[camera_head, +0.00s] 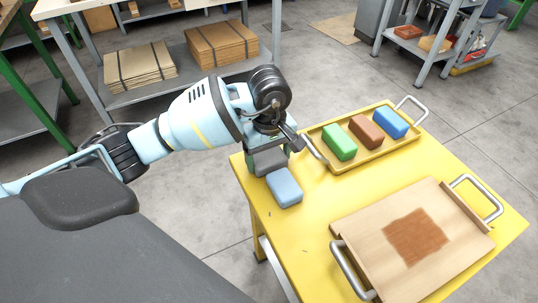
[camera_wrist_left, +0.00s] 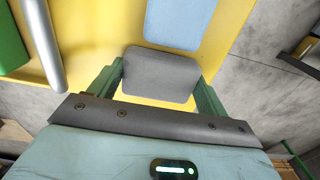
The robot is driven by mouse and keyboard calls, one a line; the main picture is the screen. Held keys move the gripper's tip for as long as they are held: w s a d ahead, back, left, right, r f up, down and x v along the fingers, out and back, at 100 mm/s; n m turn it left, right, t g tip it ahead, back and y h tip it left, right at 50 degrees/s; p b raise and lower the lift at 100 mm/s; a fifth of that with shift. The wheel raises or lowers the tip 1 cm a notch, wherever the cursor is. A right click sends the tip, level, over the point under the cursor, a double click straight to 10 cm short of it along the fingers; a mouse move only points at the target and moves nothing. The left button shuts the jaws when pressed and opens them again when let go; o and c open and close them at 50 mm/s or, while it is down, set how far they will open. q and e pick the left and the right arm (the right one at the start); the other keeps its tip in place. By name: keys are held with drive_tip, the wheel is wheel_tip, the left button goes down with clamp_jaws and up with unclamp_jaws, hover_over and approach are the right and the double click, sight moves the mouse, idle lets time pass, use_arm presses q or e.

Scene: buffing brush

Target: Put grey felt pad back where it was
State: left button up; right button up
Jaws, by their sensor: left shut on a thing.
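The grey felt pad (camera_wrist_left: 160,76) is between the two green-grey fingers of my left gripper (camera_wrist_left: 158,88) in the left wrist view. The gripper is shut on it. In the head view the grey pad (camera_head: 271,162) shows under my left gripper (camera_head: 268,152), over the far left corner of the yellow table (camera_head: 310,215). A light blue pad (camera_head: 285,188) lies on the table just in front of it. I cannot tell whether the grey pad touches the table. My right gripper is not in view.
A yellow tray (camera_head: 346,164) holds green (camera_head: 339,142), brown (camera_head: 366,132) and blue (camera_head: 390,123) blocks right of my left gripper; its near handle is close. A wooden board (camera_head: 364,239) with a brown patch (camera_head: 416,237) lies at the front right. Bare table lies between.

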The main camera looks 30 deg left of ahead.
sight(269, 157)
use_arm(q)
drive_tip(key=shift+f, duration=0.1)
drive_tip(key=o, duration=0.9)
wheel_tip(269, 157, up, 12)
drive_tip(key=shift+r+p, duration=0.15)
drive_tip(key=shift+p, duration=0.5)
